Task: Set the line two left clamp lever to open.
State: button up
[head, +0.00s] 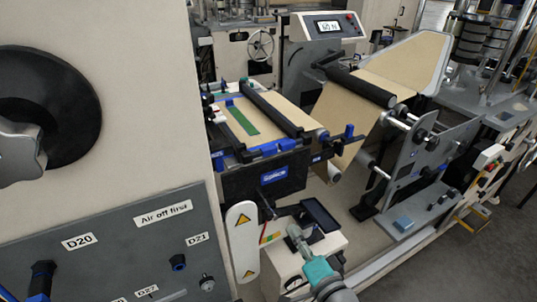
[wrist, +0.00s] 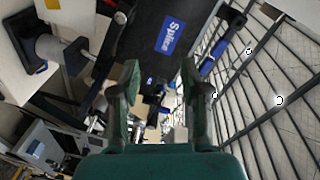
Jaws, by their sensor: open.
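The splice table (head: 262,180) has a dark front with a blue label, and kraft web and a green strip lie on top. Blue-and-black clamp parts stand at its left end (head: 214,113) and a blue lever (head: 348,132) at its right end. I cannot tell from the pictures which lever is the line two left one, or its setting. My gripper (head: 296,236) is below and in front of the table, apart from it. In the wrist view my gripper (wrist: 158,78) is open with nothing between its fingers. A blue-handled part (wrist: 212,58) shows right of the fingers there.
A grey panel (head: 110,235) with tags and knobs fills the lower left. A white guard (head: 242,240) with yellow warning signs and a black tray (head: 321,215) stand close to my gripper. A roller stand (head: 425,160) is at right. Grey floor (head: 480,265) is open at lower right.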

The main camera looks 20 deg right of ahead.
aim_at(271, 153)
jog(key=w+d+r+m+t+y, duration=0.1)
jog(key=w+r+m+y, duration=0.15)
jog(key=w+r, duration=0.85)
jog(key=shift+m+h, duration=0.35)
jog(key=shift+h, duration=0.1)
jog(key=w, duration=0.3)
jog(key=w+r, duration=0.1)
jog(key=w, duration=0.5)
jog(key=shift+a+r, duration=0.25)
jog(key=shift+a, duration=0.15)
grip_shut()
